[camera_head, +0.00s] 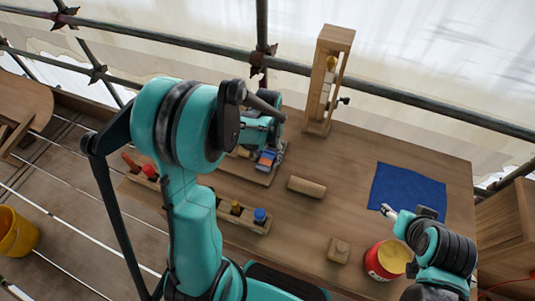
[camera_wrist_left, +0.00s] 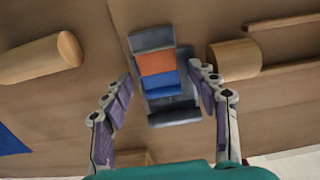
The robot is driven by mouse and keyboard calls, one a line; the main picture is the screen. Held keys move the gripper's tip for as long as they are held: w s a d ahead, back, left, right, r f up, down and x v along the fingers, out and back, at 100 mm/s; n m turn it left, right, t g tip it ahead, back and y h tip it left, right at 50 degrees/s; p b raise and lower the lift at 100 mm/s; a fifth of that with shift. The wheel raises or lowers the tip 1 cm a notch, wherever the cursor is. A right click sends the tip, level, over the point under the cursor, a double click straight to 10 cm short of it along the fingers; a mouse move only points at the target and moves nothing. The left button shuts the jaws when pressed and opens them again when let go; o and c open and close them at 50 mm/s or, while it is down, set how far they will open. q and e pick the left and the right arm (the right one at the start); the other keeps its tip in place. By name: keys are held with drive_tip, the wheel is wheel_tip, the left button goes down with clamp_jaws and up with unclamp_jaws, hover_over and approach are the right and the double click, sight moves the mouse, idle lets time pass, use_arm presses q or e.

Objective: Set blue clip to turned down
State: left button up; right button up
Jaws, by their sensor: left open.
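The blue clip (camera_wrist_left: 162,86) shows in the left wrist view beside an orange clip (camera_wrist_left: 156,63), both on a grey holder (camera_wrist_left: 152,38). In the head view the blue clip (camera_head: 265,162) is small and partly covered by my left arm, so its exact position is hard to read. My left gripper (camera_wrist_left: 160,78) is open, with one finger on each side of the clips and no clear contact. My right gripper (camera_head: 389,211) is over the edge of the blue cloth at the right, and its jaws are too small to read.
A wooden cylinder (camera_head: 306,187) lies right of the holder. A blue cloth (camera_head: 407,188), red can (camera_head: 376,265) and wooden block (camera_head: 338,251) are further right. A tall wooden frame (camera_head: 309,115) stands behind. A rack (camera_head: 222,214) with colored tops lies in front.

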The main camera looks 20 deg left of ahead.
sight(269, 154)
use_arm(q)
drive_tip(key=c, duration=1.1)
drive_tip(key=shift+w+f+g+b, duration=0.2)
drive_tip(key=shift+g+b, duration=0.1)
drive_tip(key=shift+g, duration=0.3)
drive_tip(key=shift+s, duration=0.1)
drive_tip(key=shift+c, duration=0.3)
drive_tip(key=o, duration=1.2)
drive_tip(key=shift+c, duration=0.2)
drive_tip(key=shift+r, duration=0.1)
wheel_tip(269, 154, up, 12)
drive_tip(key=w, duration=0.1)
